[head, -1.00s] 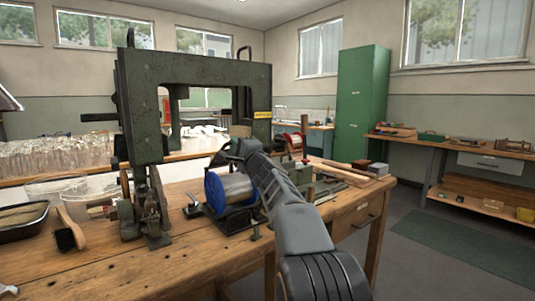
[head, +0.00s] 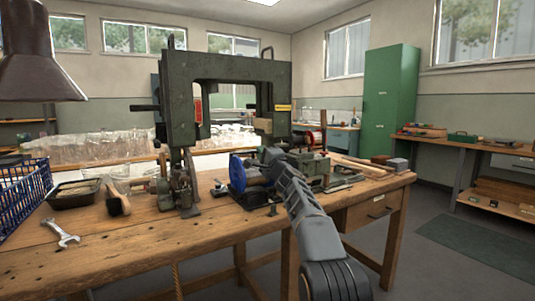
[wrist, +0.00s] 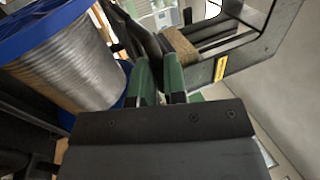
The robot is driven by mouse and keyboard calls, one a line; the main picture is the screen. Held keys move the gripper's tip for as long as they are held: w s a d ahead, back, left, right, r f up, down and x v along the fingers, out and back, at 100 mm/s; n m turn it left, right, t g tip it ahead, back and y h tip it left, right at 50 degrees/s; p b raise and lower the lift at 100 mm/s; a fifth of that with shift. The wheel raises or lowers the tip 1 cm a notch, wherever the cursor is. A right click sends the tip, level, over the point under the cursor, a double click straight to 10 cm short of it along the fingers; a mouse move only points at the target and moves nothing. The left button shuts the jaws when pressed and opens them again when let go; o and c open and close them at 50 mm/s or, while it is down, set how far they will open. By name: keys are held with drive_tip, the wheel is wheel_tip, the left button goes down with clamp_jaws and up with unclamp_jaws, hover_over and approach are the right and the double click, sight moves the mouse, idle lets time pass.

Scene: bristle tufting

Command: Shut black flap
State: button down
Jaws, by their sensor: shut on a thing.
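My gripper (wrist: 159,66) shows in the wrist view as two green fingers, close together and shut on the black flap (wrist: 143,36). The flap is a dark panel slanting up and left from the fingertips; its lower edge is hidden by them. In the head view my gripper (head: 268,157) is beside the blue-flanged wire spool (head: 240,174), at the foot of the dark green press frame. My arm hides much of that spot, and I cannot make out the flap or its angle there.
The spool (wrist: 75,60) is close on the left in the wrist view. The dark press frame (head: 179,105) stands over the wooden bench (head: 130,247). A brush (head: 116,200), black tray (head: 72,193), wrench (head: 62,233) and blue basket (head: 24,195) lie left. The front bench is mostly clear.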

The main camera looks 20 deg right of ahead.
drive_tip(key=shift+a+r, duration=0.15)
drive_tip(key=shift+a, duration=0.2)
drive_tip(key=c, duration=1.4)
unclamp_jaws()
drive_tip(key=shift+o, duration=1.2)
drive_tip(key=shift+d, duration=0.15)
drive_tip(key=shift+s, duration=0.1)
drive_tip(key=b+v, duration=0.4)
drive_tip(key=v, duration=0.9)
drive_tip(key=shift+s, duration=0.3)
drive_tip(key=shift+d, duration=0.15)
